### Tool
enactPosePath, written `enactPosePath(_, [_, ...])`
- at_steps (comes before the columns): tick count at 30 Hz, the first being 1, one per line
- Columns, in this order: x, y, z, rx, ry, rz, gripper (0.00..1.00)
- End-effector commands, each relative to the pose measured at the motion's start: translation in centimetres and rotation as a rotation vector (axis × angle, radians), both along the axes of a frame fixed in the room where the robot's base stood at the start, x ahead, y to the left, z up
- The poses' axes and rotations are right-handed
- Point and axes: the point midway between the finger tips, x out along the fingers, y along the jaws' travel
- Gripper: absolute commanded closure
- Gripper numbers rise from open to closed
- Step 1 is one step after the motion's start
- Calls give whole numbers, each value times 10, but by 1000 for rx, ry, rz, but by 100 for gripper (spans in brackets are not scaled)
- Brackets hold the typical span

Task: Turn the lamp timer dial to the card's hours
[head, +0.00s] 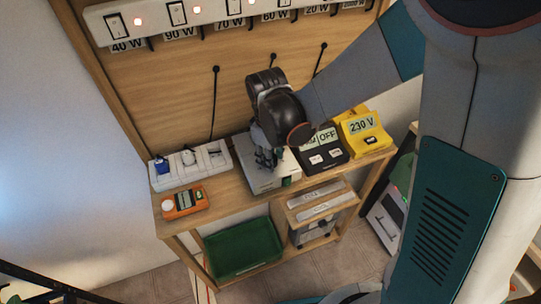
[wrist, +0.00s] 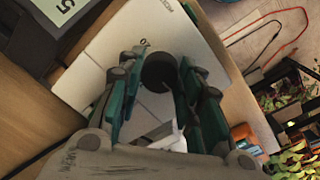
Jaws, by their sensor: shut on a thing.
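The timer is a pale box (head: 262,180) on the wooden bench, partly hidden under my gripper (head: 268,158) in the head view. In the wrist view its pale top (wrist: 115,48) carries a round dark dial (wrist: 158,70). My gripper (wrist: 160,78) points down at the box, with its teal-padded fingers on both sides of the dial, closed on it. The dial's pointer and hour marks are not readable. A white pointed shape (wrist: 172,138) shows between the fingers nearer the wrist. I cannot make out a card with hours in either view.
A black box with an OFF display (head: 325,155) and a yellow 230 V box (head: 362,130) stand to the right. A white socket strip (head: 190,165) and an orange meter (head: 184,202) are to the left. A green tray (head: 243,250) sits below.

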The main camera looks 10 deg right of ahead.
Motion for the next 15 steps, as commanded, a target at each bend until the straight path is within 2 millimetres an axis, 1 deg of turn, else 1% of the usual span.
enactPosePath(15, [0, 1, -1, -1, 1, -442, 91])
